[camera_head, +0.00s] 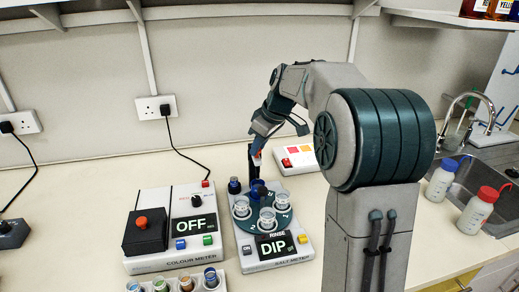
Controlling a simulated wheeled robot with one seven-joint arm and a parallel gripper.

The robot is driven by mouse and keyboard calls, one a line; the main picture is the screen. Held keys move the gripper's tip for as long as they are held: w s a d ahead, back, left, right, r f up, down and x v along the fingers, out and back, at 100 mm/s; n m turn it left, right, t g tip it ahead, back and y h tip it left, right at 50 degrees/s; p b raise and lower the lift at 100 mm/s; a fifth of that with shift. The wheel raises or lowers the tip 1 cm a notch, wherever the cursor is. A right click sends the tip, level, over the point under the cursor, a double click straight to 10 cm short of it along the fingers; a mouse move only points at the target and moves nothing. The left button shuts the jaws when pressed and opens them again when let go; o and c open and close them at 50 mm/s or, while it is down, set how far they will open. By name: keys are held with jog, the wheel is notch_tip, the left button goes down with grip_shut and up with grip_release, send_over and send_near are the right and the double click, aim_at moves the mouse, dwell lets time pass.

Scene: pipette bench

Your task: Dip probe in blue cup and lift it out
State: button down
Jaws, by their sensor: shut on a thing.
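The salt meter (276,263) stands on the bench with its display reading DIP. Its dark green round plate (254,223) carries several clear cups, one of them the front cup (267,220). A dark blue piece (258,188) stands at the back of the plate, below my gripper; I cannot tell whether it is the blue cup or part of the probe. Another dark blue piece (235,186) is at the back left. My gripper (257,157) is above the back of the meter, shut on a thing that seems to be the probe. The probe's tip is not clearly visible.
The colour meter (172,258), display OFF, stands close at left. A rack (205,285) of small vials is in front. A small box with coloured buttons (298,160) lies behind. At right are two capped bottles, blue (441,183) and red (477,212), beside the sink.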

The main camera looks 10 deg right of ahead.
jog(key=shift+w+r, duration=0.1)
jog(key=shift+r, duration=0.2)
jog(key=c, duration=1.5)
grip_release()
jog(key=v, duration=1.4)
jog(key=shift+f, duration=0.1)
jog(key=s+a+f+m+h, duration=0.1)
jog(key=s+f+m, duration=0.2)
jog(key=s+f, duration=0.3)
jog(key=s+a+f+m+h, duration=0.1)
jog(key=s+f+m, duration=0.2)
jog(key=s+f, duration=0.4)
jog(key=s+a+f+m+h, duration=0.1)
jog(key=s+f, duration=0.6)
jog(key=s, duration=0.7)
jog(key=shift+a+m, duration=0.55)
jog(key=shift+m, duration=0.55)
